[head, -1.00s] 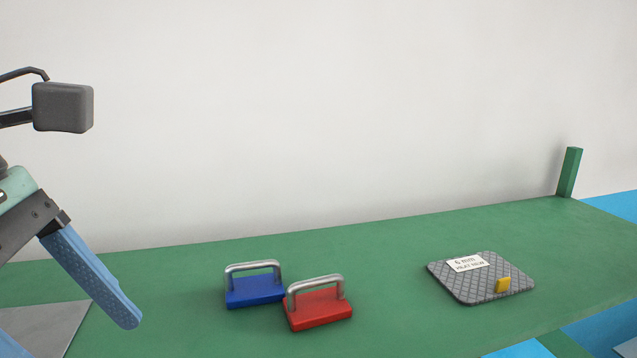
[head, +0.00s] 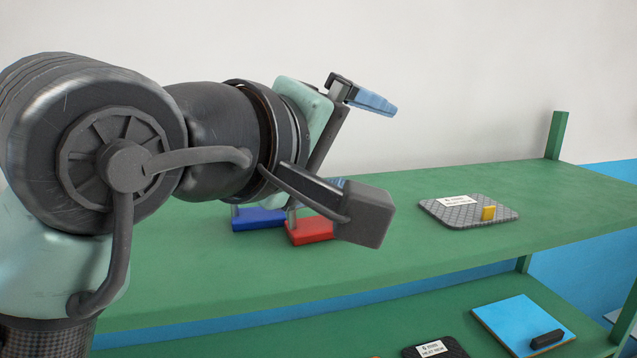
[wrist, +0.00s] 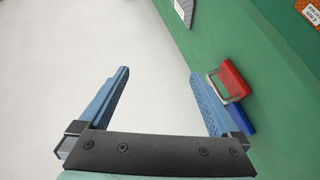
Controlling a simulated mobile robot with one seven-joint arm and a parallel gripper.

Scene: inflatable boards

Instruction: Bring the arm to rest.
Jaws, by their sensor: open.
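My gripper (wrist: 160,73) is open and empty. In the wrist view its two blue fingers are spread, with pale wall between them and the green shelf to the right. In the head view my arm reaches in from the left, with one blue finger (head: 372,99) raised against the wall. The other finger is mostly hidden behind my wrist's grey box-shaped part. The fingers touch nothing that I can see.
On the green shelf (head: 400,262) stand a blue block (head: 258,218) and a red block (head: 310,231) with metal handles, partly behind my arm. A grey quilted mat (head: 445,215) with a yellow tab lies right. A lower shelf holds a blue board (head: 510,313) and a dark labelled item (head: 455,351).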

